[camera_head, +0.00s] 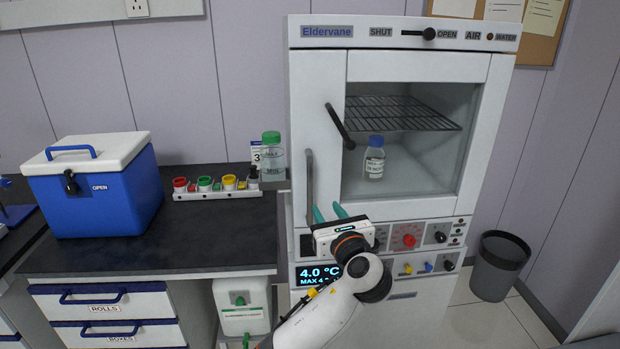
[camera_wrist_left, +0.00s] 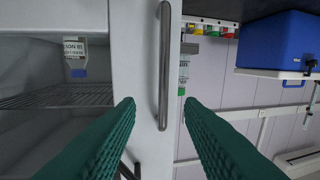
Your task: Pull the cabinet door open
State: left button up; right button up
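The white cabinet (camera_head: 318,90) stands right of the bench, its glass-fronted door (camera_head: 470,130) looking closed. A dark vertical bar handle (camera_head: 309,185) is on the left part of its front, and a slanted black bar (camera_head: 340,126) sits above it beside the window. My left gripper (camera_head: 327,213) is near the lower end of the vertical handle. In the left wrist view, the green fingers of my left gripper (camera_wrist_left: 160,104) are apart, with the handle (camera_wrist_left: 164,60) appearing between them. I cannot tell whether they touch it. My right gripper is not in view.
The dark bench (camera_head: 200,235) at left holds a blue cool box (camera_head: 98,198), a rack of coloured caps (camera_head: 218,190) and a green-capped bottle (camera_head: 272,158). A blue-capped bottle (camera_head: 374,160) stands inside the cabinet below a wire shelf (camera_head: 400,113). A grey bin (camera_head: 499,268) stands at right.

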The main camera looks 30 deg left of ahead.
aim_at(311, 183)
pick_arm(q)
jog(key=x, duration=0.4)
jog(key=r+p+x, duration=0.1)
jog(key=x, duration=0.7)
jog(key=shift+s+a+r+p, duration=0.1)
jog(key=shift+s+r+p, duration=0.1)
jog(key=shift+r+p, duration=0.1)
grip_shut()
